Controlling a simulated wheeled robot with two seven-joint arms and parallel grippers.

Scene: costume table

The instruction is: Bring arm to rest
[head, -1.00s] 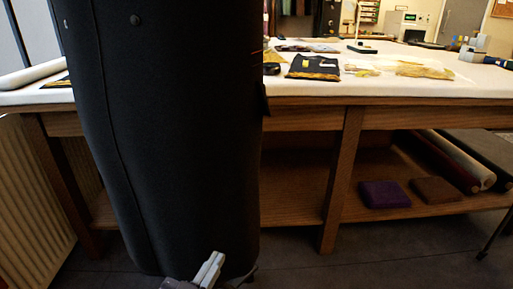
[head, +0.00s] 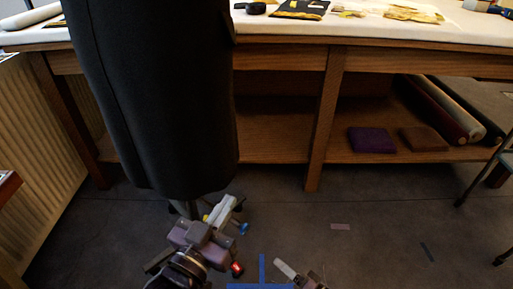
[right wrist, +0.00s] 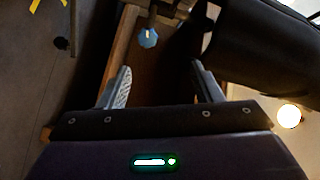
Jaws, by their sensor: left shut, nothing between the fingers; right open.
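My left gripper (head: 225,210) is low in the head view, just below the hem of a dark garment (head: 155,95). Its pale fingers are together with nothing between them. My right gripper (head: 287,269) shows only in part at the bottom edge, to the right of the left one. In the right wrist view my right gripper (right wrist: 162,86) has its two fingers wide apart and nothing between them.
A wooden table (head: 285,57) with a white top spans the back. Its lower shelf holds a purple folded cloth (head: 371,140), a brown one (head: 424,139) and fabric rolls (head: 437,108). A radiator (head: 45,150) stands left. The floor (head: 375,220) at right is mostly clear.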

